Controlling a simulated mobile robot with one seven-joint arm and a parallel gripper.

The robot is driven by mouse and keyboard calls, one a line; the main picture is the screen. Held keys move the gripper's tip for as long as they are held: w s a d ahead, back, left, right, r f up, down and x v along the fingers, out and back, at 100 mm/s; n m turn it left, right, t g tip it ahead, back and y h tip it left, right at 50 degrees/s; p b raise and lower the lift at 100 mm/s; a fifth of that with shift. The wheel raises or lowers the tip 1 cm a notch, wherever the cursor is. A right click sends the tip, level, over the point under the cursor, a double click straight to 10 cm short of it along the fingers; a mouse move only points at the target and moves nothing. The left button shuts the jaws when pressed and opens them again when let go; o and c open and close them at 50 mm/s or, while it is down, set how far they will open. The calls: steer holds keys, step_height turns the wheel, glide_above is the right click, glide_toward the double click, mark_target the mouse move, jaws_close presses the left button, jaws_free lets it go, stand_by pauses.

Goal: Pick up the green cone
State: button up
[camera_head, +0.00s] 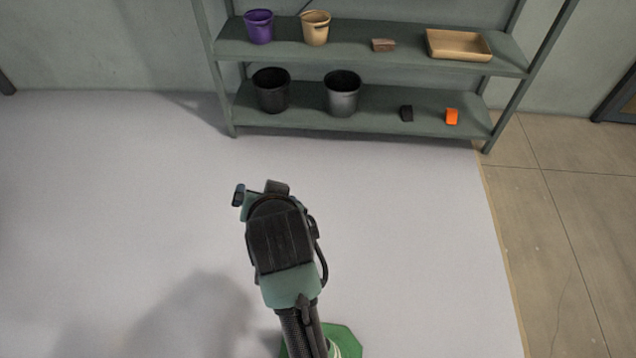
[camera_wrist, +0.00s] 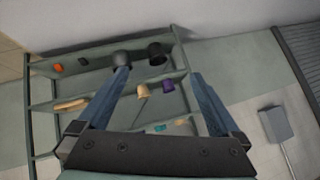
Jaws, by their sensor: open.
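The green cone (camera_head: 350,343) is at the bottom edge of the head view, on the pale floor. Its green base and a bit of a green-and-white striped body show; my arm hides much of it, and the frame edge cuts it off. The cone is not visible in the wrist view. My gripper (camera_wrist: 160,75) is open and empty in the wrist view, its two fingers spread wide toward the shelf. In the head view my wrist extends beyond the cone toward the shelf, and the fingertips are hidden.
A green-grey shelf (camera_head: 360,122) stands at the back. It holds a purple bucket (camera_head: 259,26), a tan bucket (camera_head: 315,28), a tan tray (camera_head: 458,45), a black bucket (camera_head: 271,90), a grey bucket (camera_head: 342,94) and small blocks. The pale floor between is clear.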

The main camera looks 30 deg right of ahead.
steer(key=s+f+m+g+b, duration=0.1)
steer(key=s+f+g, duration=0.2)
steer(key=s+f, duration=0.3)
steer(key=s+f+m+g+y+b, duration=0.1)
steer(key=s+f+g+b, duration=0.1)
steer(key=s+f, duration=0.5)
steer(key=s+f+m+g+y+b, duration=0.1)
steer(key=s+f+g, duration=0.3)
steer(key=f, duration=1.1)
steer(key=shift+s+a+m+b, duration=0.2)
steer(key=shift+s+m+b, duration=0.15)
steer(key=shift+s, duration=0.4)
steer(key=shift+s+a+m+b, duration=0.2)
steer(key=shift+s+m+b, duration=0.1)
steer(key=shift+s, duration=0.4)
step_height(320, 180, down, 7)
steer(key=shift+s+r+b, duration=0.1)
steer(key=shift+b, duration=1.15)
steer(key=f+b, duration=0.1)
steer(key=f, duration=0.2)
steer(key=f+b, duration=0.1)
steer(key=f, duration=0.1)
steer(key=shift+s+a+f+b, duration=0.1)
steer(key=shift+s+f+b, duration=0.1)
steer(key=shift+f+b, duration=0.15)
steer(key=shift+c, duration=0.3)
jaws_close()
steer(key=shift+w+r, duration=0.1)
